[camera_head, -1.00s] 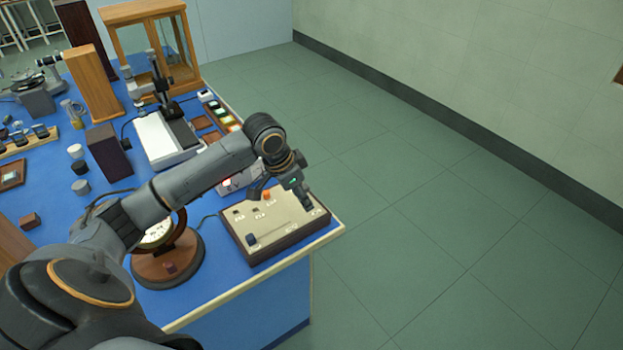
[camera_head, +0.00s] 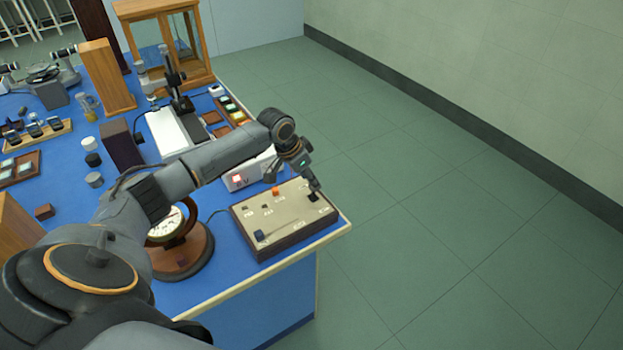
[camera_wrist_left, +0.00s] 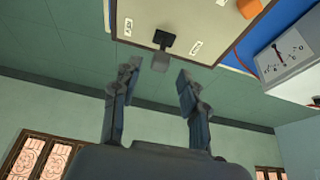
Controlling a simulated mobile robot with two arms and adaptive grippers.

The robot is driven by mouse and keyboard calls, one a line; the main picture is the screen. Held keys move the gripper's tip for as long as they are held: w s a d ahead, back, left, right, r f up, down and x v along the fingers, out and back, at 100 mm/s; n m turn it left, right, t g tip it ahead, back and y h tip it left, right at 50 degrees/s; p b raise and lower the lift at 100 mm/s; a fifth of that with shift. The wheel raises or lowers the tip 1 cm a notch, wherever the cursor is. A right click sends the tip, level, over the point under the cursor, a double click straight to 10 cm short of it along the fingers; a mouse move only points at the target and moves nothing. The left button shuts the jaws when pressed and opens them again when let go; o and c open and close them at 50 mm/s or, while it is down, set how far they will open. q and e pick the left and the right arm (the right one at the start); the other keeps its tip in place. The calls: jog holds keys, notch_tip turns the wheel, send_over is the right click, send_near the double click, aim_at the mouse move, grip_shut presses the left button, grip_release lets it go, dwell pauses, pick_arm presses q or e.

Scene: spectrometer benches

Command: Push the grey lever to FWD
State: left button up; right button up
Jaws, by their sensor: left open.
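A control box (camera_head: 286,226) with a pale beige top and dark sides stands at the near right corner of the blue bench. The grey lever (camera_wrist_left: 160,62) shows in the left wrist view, standing out from a black mount on the panel. White labels sit on either side of it, too small to read. In the head view its dark mount (camera_head: 312,197) is at the panel's right end. My left gripper (camera_wrist_left: 157,73) is open, its fingertips on either side of the lever's end with gaps; contact cannot be told. In the head view this gripper (camera_head: 315,187) is above that end.
An orange knob (camera_head: 276,191) and a dark blue knob (camera_head: 258,236) are elsewhere on the panel. A round dial on a wooden stand (camera_head: 187,258) is to its left. A white meter box (camera_head: 240,178) stands behind. Open floor lies to the right.

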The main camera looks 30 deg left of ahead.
pick_arm(q)
jog(key=shift+x, duration=1.25)
grip_shut()
jog(key=shift+a, duration=0.15)
jog(key=shift+w+a+f+g+h+b, duration=0.25)
jog(key=shift+a+h+b, duration=0.25)
jog(key=shift+h+b, duration=0.3)
jog(key=h+b, duration=0.1)
jog(key=b, duration=0.1)
jog(key=a+n+g+h+b, duration=0.1)
jog(key=b, duration=0.2)
jog(key=shift+w+a+f+h+b, duration=0.3)
jog(key=shift+w+a, duration=0.05)
jog(key=shift+w, duration=0.05)
jog(key=shift+a+r+h+b, duration=0.1)
jog(key=shift+a+h+b, duration=0.25)
jog(key=shift+b, duration=0.45)
jog(key=shift+d, duration=0.1)
